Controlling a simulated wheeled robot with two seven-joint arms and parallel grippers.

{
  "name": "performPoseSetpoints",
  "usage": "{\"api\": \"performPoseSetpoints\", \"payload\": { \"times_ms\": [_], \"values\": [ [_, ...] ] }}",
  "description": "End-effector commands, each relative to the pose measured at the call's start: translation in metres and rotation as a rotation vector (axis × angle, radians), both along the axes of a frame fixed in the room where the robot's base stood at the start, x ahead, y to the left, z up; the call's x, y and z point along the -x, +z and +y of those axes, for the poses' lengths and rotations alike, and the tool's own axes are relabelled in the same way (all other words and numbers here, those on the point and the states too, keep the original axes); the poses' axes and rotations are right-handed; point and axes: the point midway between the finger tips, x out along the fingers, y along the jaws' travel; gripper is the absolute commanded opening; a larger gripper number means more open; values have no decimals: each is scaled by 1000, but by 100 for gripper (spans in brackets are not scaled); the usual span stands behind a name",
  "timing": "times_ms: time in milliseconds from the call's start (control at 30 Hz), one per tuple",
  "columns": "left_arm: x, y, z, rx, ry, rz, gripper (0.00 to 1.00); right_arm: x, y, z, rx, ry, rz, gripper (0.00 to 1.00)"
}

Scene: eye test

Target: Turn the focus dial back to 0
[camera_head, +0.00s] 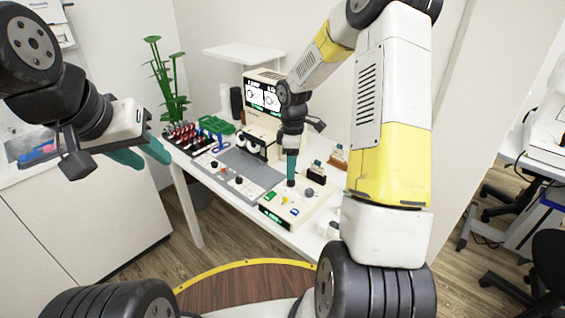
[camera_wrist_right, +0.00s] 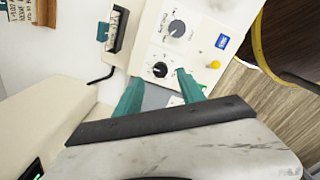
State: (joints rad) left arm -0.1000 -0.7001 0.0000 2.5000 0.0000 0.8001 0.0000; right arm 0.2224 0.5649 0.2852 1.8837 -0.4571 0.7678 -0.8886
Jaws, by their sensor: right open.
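A cream control box (camera_head: 300,222) stands at the table's near end with a dark dial (camera_head: 309,191) on top. The right wrist view shows two dials on it: a black dial (camera_wrist_right: 160,69) and a dark grey dial (camera_wrist_right: 177,29) further off. Their labels are too small to read, so I cannot tell which is focus. My right gripper (camera_head: 291,184) points down over the box. In the right wrist view its open teal fingers (camera_wrist_right: 160,78) lie either side of the black dial; contact cannot be told. My left gripper (camera_head: 154,163) is open and empty, away left of the table.
A rack of red-handled items (camera_head: 185,137), a green plant (camera_head: 166,80) and a white machine (camera_head: 262,85) stand further back.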

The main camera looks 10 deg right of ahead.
Motion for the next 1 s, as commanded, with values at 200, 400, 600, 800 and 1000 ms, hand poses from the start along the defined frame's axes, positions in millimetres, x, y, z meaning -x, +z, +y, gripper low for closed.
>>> {"api": "performPoseSetpoints", "payload": {
  "times_ms": [200, 400, 600, 800, 1000],
  "values": [
    [0, 0, 0, 0, 0, 0, 36, 0, 27, 0, 0, -1, 0, 47],
    [0, 0, 0, 0, 0, 0, 36, 0, 32, 0, 0, 0, 1, 47],
    [0, 0, 0, 0, 0, 0, 36, 1, 33, 0, 0, -3, -1, 47],
    [0, 0, 0, 0, 0, 0, 36, 18, 77, 1, 11, -117, -59, 47],
    [0, 0, 0, 0, 0, 0, 36, 68, 151, 3, -19, -380, -173, 47]
  ]
}}
